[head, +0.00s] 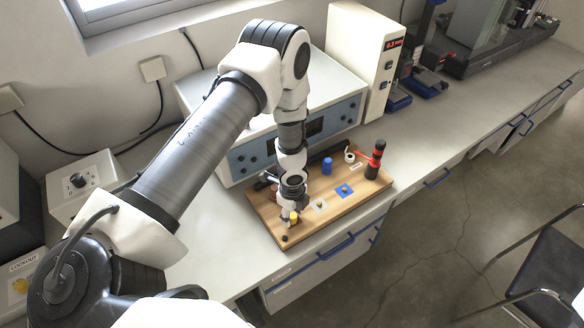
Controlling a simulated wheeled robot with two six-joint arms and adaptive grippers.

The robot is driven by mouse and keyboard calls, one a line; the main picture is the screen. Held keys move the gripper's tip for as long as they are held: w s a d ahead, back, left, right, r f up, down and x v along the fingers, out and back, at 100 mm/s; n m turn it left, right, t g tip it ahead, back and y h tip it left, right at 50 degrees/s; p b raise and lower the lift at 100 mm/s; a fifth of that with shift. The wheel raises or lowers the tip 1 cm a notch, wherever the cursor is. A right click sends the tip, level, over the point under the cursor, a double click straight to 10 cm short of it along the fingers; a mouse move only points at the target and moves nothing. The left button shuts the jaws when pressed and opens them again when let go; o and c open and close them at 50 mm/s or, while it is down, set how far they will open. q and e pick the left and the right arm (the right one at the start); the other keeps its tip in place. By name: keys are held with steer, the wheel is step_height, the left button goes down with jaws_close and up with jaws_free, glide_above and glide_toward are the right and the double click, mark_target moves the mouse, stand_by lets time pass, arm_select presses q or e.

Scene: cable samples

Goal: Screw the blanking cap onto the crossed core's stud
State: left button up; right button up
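My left gripper (290,215) reaches down over the left end of a wooden board (268,222). A small yellow piece (294,216) shows at its fingertips; I cannot tell whether the fingers hold it. A small black knob or cap (284,238) is on the board's near left corner. A white square plate (319,204) and a blue square plate (344,190), each with a small dark stud-like part, lie to the right. A blue cylinder (327,166) stands behind them. I cannot tell which piece is the blanking cap or crossed core. My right gripper is out of view.
A red and black upright tool (376,160) stands at the board's right end, beside a white ring (350,156). A blue-fronted instrument (250,155) and a cream unit with red display (364,60) stand behind.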

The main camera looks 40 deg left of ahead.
mark_target(292, 215)
arm_select(q)
steer(key=shift+o, duration=0.4)
steer(key=o, duration=0.5)
steer(key=shift+r, duration=0.15)
step_height(292, 215, up, 12)
steer(key=shift+f, duration=0.15)
